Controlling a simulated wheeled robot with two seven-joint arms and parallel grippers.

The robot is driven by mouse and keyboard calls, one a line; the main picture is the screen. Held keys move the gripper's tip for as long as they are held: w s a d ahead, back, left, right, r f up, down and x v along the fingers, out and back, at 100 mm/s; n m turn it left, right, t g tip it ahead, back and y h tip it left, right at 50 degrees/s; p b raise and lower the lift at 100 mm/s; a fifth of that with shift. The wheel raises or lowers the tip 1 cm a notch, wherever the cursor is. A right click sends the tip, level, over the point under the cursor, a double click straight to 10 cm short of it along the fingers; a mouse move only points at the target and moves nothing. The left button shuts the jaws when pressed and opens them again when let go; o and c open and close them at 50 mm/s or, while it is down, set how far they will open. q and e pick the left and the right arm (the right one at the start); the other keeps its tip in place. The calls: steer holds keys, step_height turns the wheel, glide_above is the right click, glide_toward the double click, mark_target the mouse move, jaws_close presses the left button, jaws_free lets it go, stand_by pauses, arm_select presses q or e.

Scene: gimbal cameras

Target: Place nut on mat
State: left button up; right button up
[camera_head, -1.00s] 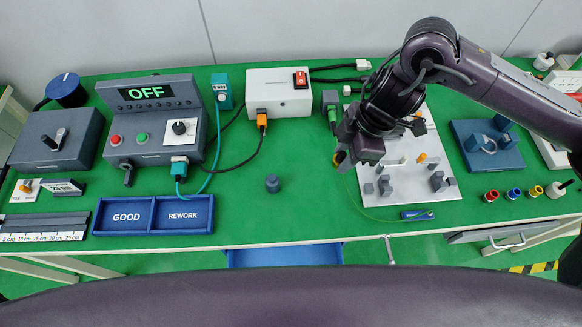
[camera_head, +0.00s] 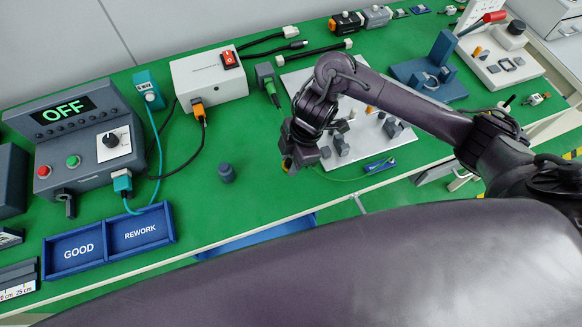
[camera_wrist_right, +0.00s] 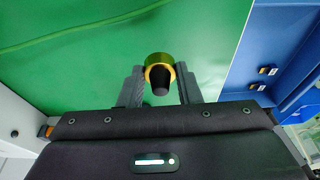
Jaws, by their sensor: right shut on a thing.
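My right gripper (camera_head: 290,163) is over the green mat (camera_head: 195,205), just left of the metal plate's near-left corner. In the right wrist view my right gripper (camera_wrist_right: 160,88) is shut on the nut (camera_wrist_right: 159,60), a gold ring. A dark round-ended piece shows in the middle of the ring; I cannot tell whether it is joined to it. In the head view the nut is only a small yellow spot at the fingertips, mostly hidden. Its height above the mat is hard to tell. My left gripper is not in view.
A dark small cylinder (camera_head: 226,173) stands on the mat left of the gripper. The metal plate (camera_head: 375,150) with several fixtures lies to the right. The blue GOOD and REWORK tray (camera_head: 108,240) is at the front left. A thin green wire (camera_head: 335,179) lies near the gripper.

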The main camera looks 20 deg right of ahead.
steer(key=shift+f, duration=1.75)
steer(key=shift+f, duration=0.1)
steer(key=o, duration=0.9)
steer(key=shift+o, duration=0.2)
steer(key=shift+r, duration=0.2)
steer(key=p+v, duration=0.2)
steer(key=v, duration=0.9)
steer(key=shift+d+r, duration=0.2)
steer(key=shift+r, duration=0.2)
steer(key=shift+s, duration=0.15)
